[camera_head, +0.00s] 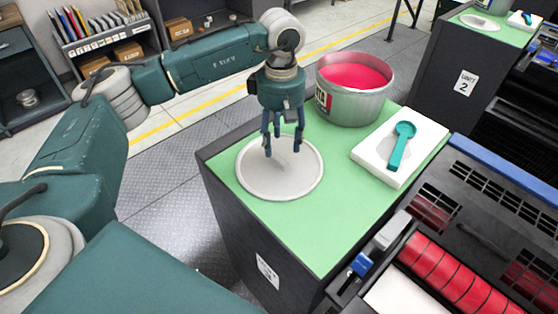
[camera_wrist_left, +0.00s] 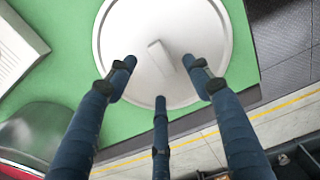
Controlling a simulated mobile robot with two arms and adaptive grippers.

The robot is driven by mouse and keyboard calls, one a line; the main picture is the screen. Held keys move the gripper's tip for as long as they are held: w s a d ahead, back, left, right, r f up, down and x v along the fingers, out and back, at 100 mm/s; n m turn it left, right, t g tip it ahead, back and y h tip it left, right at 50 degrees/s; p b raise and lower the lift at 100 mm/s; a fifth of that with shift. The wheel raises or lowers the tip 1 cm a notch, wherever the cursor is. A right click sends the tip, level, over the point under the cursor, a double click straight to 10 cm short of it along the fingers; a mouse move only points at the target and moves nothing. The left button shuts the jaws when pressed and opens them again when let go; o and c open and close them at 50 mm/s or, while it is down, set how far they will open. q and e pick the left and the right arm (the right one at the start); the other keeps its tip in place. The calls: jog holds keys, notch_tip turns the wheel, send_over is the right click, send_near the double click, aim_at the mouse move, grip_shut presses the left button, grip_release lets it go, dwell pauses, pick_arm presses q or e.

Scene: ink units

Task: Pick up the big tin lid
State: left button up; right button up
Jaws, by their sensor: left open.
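The big tin lid (camera_head: 256,180) is a round, light grey disc with a raised rim and a small ridge at its middle. It lies flat on the green top of a dark cabinet (camera_head: 333,230). My left gripper (camera_head: 282,148) points down above the lid, its fingers spread and empty. In the left wrist view the lid (camera_wrist_left: 190,35) shows beyond the open fingers (camera_wrist_left: 165,80), with the ridge between them. I cannot tell whether any fingertip touches the lid. My right gripper is not in view.
An open tin of red ink (camera_head: 355,88) stands behind and right of the lid. A white slab (camera_head: 425,135) with a teal scoop (camera_head: 401,146) lies to the right. A machine with red rollers (camera_head: 450,275) borders the cabinet at lower right. The green top in front of the lid is bare.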

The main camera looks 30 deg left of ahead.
aim_at(281, 157)
pick_arm(q)
jog(key=shift+f+p, duration=0.3)
jog(key=shift+f, duration=0.05)
notch_tip(281, 157, down, 4)
jog(key=shift+r+p, duration=0.15)
jog(key=shift+p, duration=1.1)
jog(key=shift+f, duration=0.55)
jog(key=c, duration=1.3)
